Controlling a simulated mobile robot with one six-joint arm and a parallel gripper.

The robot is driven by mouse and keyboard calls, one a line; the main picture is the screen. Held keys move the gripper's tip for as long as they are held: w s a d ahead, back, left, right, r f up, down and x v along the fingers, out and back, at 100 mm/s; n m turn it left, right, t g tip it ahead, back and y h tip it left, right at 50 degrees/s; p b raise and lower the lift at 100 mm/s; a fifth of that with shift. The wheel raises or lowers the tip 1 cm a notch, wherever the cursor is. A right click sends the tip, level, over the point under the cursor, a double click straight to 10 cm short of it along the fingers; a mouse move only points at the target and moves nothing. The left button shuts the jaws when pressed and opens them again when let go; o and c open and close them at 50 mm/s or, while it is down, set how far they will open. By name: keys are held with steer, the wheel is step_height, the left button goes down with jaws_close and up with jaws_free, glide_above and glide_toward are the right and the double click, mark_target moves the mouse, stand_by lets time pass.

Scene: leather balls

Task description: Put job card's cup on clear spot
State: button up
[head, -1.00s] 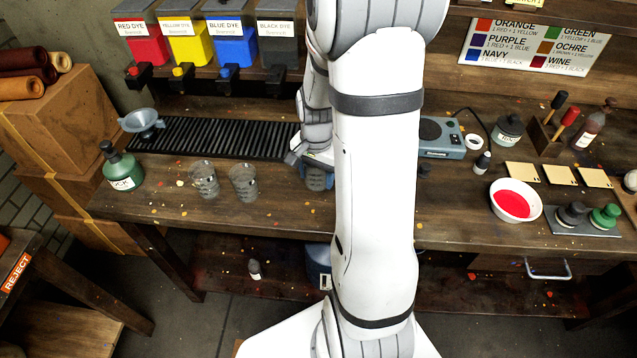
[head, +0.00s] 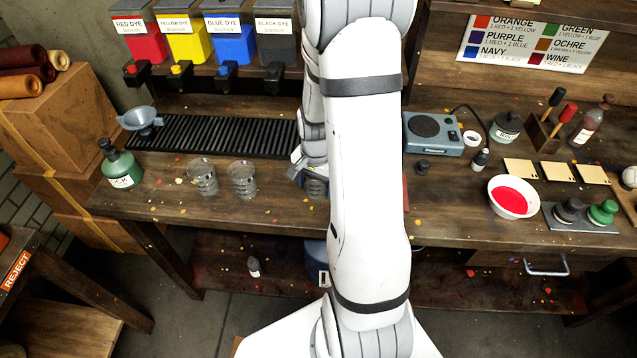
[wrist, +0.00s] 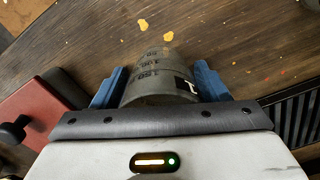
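A grey translucent measuring cup with printed marks (wrist: 158,82) sits between the blue fingers of my gripper (wrist: 158,88) in the wrist view, with a finger against each side. In the head view the cup (head: 316,187) shows beside my arm, partly covered by my gripper (head: 310,170). Two similar clear cups stand to its left, one cup (head: 203,178) and another cup (head: 243,180). Bare wooden bench top (head: 270,215) lies in front of them. I cannot make out a job card. My arm hides the bench's middle.
A black ribbed rack (head: 215,137) runs behind the cups. A green bottle (head: 121,165) stands far left. A grey scale-like device (head: 433,133), a bowl of red dye (head: 513,197) and stamps (head: 570,211) are to the right. A red block (wrist: 40,112) is near my gripper.

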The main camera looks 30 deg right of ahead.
steer(key=shift+o, duration=0.5)
steer(key=shift+r, duration=0.1)
steer(key=shift+r+p, duration=0.2)
steer(key=shift+p, duration=0.1)
step_height(320, 180, up, 12)
steer(key=s+a+r+n+t, duration=0.3)
steer(key=s+a+r+n, duration=0.6)
steer(key=s+a+n, duration=0.2)
steer(key=shift+s+a+r+b, duration=0.25)
steer(key=shift+s+r+b, duration=0.15)
steer(key=shift+s, duration=0.4)
